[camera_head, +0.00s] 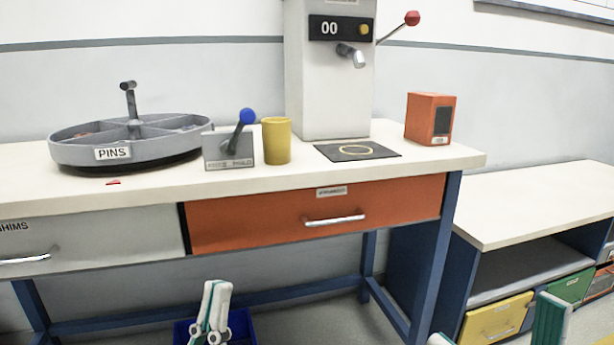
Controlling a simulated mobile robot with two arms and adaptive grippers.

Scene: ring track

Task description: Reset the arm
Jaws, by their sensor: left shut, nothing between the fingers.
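My left gripper (216,287) shows at the bottom, left of centre, with white and green fingers pointing up. It is shut and empty, in front of the workbench and below its drawers, touching nothing that I can see. My right gripper cannot be made out; only a green and white part of my own body shows at the lower right.
The workbench (320,180) bears a round PINS tray (113,154), a blue-knobbed lever (237,135), a yellow cup (276,140), a white press (325,90) and an orange box (428,118). A blue bin (240,328) is behind my left gripper. A lower bench (540,200) stands right.

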